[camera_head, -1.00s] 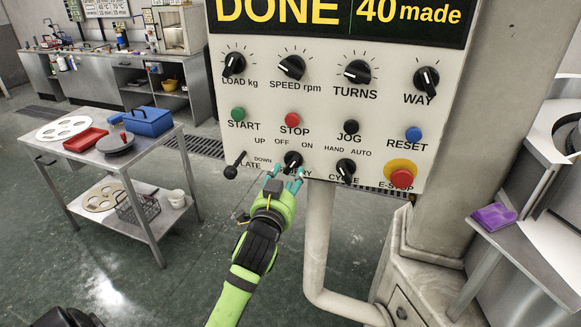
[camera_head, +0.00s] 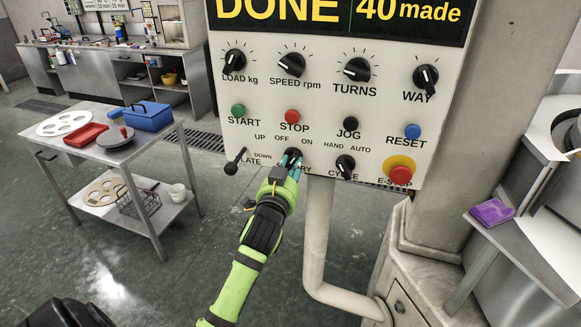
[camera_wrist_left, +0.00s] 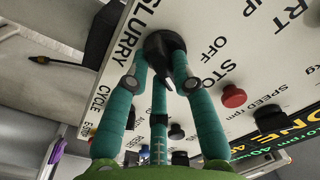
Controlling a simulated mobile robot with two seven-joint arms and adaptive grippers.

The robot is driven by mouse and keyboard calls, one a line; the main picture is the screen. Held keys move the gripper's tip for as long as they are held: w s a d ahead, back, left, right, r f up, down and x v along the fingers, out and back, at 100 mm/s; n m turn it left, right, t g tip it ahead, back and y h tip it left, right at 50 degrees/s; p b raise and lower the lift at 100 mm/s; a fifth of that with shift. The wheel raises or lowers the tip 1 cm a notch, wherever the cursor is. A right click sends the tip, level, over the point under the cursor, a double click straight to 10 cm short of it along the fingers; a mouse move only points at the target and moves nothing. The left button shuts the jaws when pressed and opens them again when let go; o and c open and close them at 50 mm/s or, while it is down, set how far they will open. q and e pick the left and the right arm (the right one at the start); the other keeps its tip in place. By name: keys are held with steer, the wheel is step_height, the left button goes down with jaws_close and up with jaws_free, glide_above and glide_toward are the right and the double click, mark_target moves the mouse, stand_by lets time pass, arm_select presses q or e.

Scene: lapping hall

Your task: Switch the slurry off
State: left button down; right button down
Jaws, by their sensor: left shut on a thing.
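The black slurry knob (camera_head: 292,154) is on the lower row of the pale control panel (camera_head: 325,110), under the OFF and ON marks. My left gripper (camera_head: 290,163), with teal fingers on a green arm, reaches it from below and is shut on it. In the left wrist view the slurry knob (camera_wrist_left: 163,44) sits between the teal fingertips, beside the SLURRY label. The fingers cover part of the knob, and I cannot tell which mark it points to.
The plate lever (camera_head: 235,161) is left of the slurry knob and the cycle knob (camera_head: 345,166) right of it. The red E-stop (camera_head: 400,175) is at the lower right. A steel cart (camera_head: 88,160) with trays stands at left. A pale pipe (camera_head: 319,240) runs below the panel.

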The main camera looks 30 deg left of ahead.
arm_select(q)
steer(key=shift+n, duration=0.3)
steer(key=n+p, duration=0.1)
steer(key=n, duration=0.4)
steer(key=shift+r+n+p, duration=0.2)
steer(key=shift+n+p, duration=0.1)
steer(key=shift+p, duration=0.05)
steer(key=n+p, duration=0.2)
steer(key=n, duration=0.3)
steer(key=shift+n, duration=0.3)
steer(key=c, duration=1)
jaws_free()
steer(key=shift+c, duration=0.2)
